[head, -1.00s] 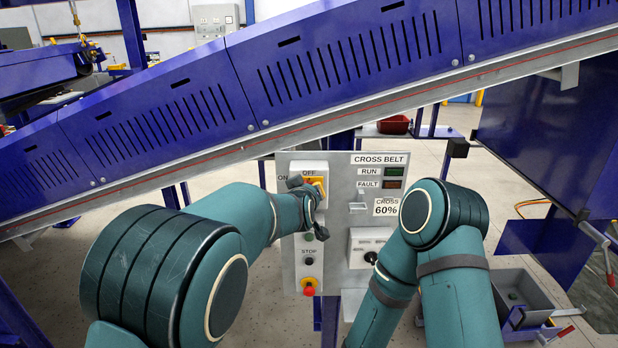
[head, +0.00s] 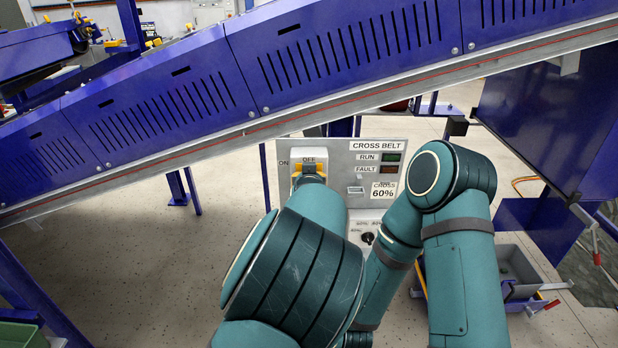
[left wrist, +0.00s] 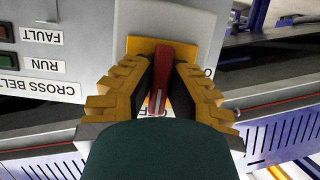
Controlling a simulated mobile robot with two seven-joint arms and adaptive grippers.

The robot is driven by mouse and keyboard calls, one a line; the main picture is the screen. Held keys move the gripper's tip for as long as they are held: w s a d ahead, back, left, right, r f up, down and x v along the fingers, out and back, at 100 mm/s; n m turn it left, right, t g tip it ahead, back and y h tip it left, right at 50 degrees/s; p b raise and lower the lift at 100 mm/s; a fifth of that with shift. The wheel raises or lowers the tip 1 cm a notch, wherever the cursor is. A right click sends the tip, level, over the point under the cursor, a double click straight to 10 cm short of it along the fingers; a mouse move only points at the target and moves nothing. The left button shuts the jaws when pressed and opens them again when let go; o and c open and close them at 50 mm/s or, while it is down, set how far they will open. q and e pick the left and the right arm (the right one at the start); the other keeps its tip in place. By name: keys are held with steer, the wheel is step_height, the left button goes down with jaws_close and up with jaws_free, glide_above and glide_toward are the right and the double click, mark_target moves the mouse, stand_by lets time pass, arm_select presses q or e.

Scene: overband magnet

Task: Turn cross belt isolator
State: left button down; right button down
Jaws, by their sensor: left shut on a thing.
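The cross belt isolator (head: 314,154) is a pale box at the upper left of the grey control panel, with ON to its left and OFF above it. In the left wrist view, which is upside down to the panel, its red handle (left wrist: 160,75) stands on a yellow plate (left wrist: 142,45) and runs roughly up and down. My left gripper (left wrist: 160,82) is shut on the red handle, one yellow finger on each side. In the head view my left gripper (head: 309,170) is mostly hidden behind my forearm. My right gripper is out of view; only its arm shows.
The panel (head: 340,150) carries the CROSS BELT label, RUN and FAULT lamps and a 60% sign. My left arm hides its lower left part. A blue sloping conveyor (head: 250,70) passes close above. A grey bin (head: 518,265) stands at the right.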

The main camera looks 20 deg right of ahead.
arm_select(q)
steer(key=c, duration=1)
jaws_free()
steer(key=shift+w, duration=0.1)
steer(key=shift+o, duration=0.2)
steer(key=v, duration=1.2)
